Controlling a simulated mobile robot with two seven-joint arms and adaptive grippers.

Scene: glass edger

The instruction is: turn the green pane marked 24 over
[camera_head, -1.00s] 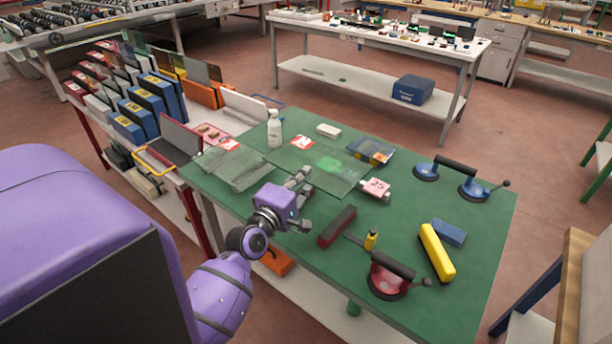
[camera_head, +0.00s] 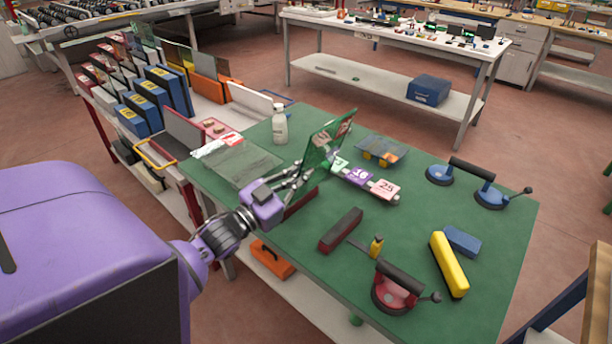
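The green pane (camera_head: 321,146) stands steeply tilted above the green table, its lower edge close to the tabletop; I cannot tell whether it touches. A pale and reddish patch shows near its top right, but I cannot read a number on it. My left gripper (camera_head: 301,176) is at the pane's lower left edge, with its fingers closed on that edge. The fingertips are partly hidden by the pane. My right gripper is not in view.
Labelled blocks, purple (camera_head: 360,175) and pink (camera_head: 383,190), lie right of the pane. A white bottle (camera_head: 280,126) and clear panes (camera_head: 240,163) are to its left. Suction lifters, blue (camera_head: 468,180) and red (camera_head: 396,288), and a yellow bar (camera_head: 449,264) occupy the table's right part.

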